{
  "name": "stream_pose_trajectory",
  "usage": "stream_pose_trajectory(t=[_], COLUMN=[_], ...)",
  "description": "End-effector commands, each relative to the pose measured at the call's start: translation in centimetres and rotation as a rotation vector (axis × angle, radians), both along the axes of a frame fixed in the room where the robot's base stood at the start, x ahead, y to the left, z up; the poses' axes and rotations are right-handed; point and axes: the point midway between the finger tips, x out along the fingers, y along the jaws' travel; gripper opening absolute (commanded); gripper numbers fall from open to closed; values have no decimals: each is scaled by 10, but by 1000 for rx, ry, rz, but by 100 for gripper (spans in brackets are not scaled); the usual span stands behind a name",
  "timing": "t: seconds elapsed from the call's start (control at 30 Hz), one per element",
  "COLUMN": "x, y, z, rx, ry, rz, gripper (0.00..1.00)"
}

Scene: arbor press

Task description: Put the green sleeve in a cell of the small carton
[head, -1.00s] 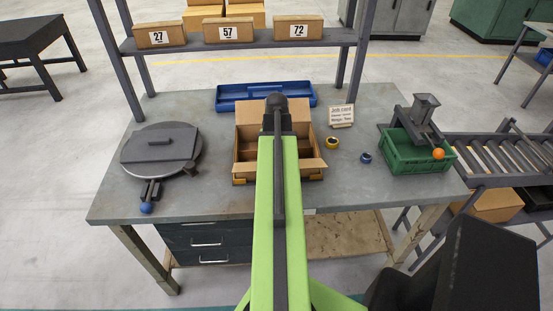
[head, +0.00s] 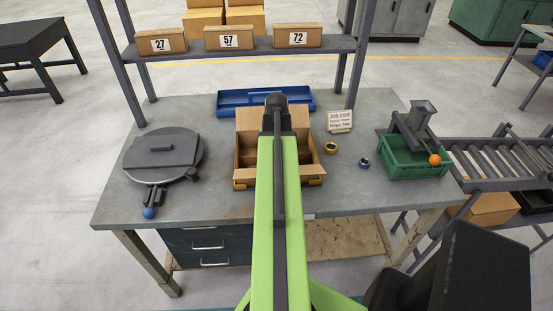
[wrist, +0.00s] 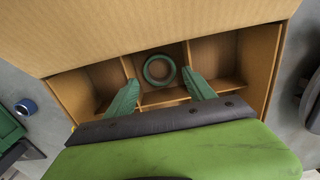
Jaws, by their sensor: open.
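The small carton (head: 240,173) stands open on the bench, its middle hidden behind my arm in the head view. In the wrist view the carton (wrist: 255,75) shows several cells split by cardboard dividers. The green sleeve (wrist: 146,72), a ring, shows inside the outline of a middle cell, by the large flap. It looks flat; how deep it sits I cannot tell for sure. My gripper (wrist: 161,78) is open over the carton, one finger on each side of the sleeve, with gaps to it. In the head view the fingers and sleeve are hidden.
A yellow ring (head: 331,148) and a blue ring (head: 364,163) lie right of the carton, near a job card (head: 340,121). A green crate (head: 419,172) stands at right, a round dark plate device (head: 162,155) at left. A blue tray (head: 232,103) lies behind.

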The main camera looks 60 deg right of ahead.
Motion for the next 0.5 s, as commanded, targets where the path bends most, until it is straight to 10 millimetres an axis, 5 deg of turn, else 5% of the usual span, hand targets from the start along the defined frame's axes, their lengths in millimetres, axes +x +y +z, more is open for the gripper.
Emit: stream_pose_trajectory(t=[0.03, 0.3, 0.5], x=[0, 0, 0], y=[0, 0, 0], z=[23, 83, 99], rx=[0, 0, 0], ry=[0, 0, 0], rz=[0, 0, 0], gripper=[63, 63, 63])
